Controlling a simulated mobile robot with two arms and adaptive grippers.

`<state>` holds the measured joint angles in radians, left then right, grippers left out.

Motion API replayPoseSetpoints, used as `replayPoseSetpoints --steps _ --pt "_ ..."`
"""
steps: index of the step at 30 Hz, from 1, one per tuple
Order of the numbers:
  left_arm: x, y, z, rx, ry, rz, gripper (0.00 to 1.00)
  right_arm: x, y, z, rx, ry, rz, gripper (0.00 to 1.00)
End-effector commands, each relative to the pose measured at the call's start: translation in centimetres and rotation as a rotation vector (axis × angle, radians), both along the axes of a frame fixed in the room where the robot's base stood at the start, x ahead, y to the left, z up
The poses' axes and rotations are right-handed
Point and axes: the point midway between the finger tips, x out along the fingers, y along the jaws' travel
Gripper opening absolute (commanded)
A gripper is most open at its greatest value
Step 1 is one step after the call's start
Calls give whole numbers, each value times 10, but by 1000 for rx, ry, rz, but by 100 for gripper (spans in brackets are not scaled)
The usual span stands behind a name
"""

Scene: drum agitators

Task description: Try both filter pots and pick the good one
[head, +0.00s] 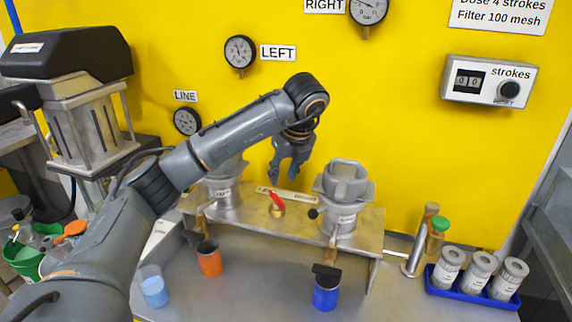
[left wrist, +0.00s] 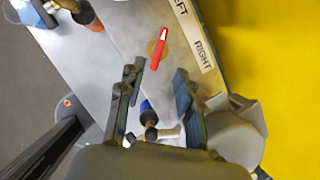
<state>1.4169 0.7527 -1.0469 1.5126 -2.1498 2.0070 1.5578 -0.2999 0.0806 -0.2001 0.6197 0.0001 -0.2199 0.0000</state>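Two metal filter pots stand on a raised steel shelf (head: 375,222). The left pot (head: 222,188) is partly hidden behind my left arm; the right pot (head: 343,192) shows its ribbed top. A red-handled valve (head: 276,202) sits between them and also shows in the left wrist view (left wrist: 158,47). My left gripper (head: 285,172) is raised above the shelf between the pots, fingers pointing down. In the left wrist view its fingers (left wrist: 159,72) are apart with nothing held between them. The LEFT gauge (head: 240,52) and RIGHT gauge (head: 368,10) hang on the yellow wall. My right gripper is not in view.
An orange cup (head: 209,260) and a blue cup (head: 325,295) stand below the shelf; a light-blue beaker (head: 154,289) is at left. A blue tray (head: 462,294) holds grey canisters at right, beside a green-capped bottle (head: 438,235). The strokes counter (head: 489,82) shows 00.

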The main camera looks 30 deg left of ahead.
Motion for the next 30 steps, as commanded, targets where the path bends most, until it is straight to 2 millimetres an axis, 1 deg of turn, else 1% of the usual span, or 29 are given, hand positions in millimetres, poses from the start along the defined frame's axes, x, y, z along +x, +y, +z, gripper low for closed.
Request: replayPoseSetpoints --steps 1,3,9,30 --pt "-1 -1 8 3 -3 1 35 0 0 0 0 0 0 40" --pt "-3 -5 16 1 -4 1 35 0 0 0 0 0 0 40" --pt "-6 -9 29 0 -1 2 35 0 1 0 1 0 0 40" --pt "-7 -10 30 -1 1 1 35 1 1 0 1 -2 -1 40"
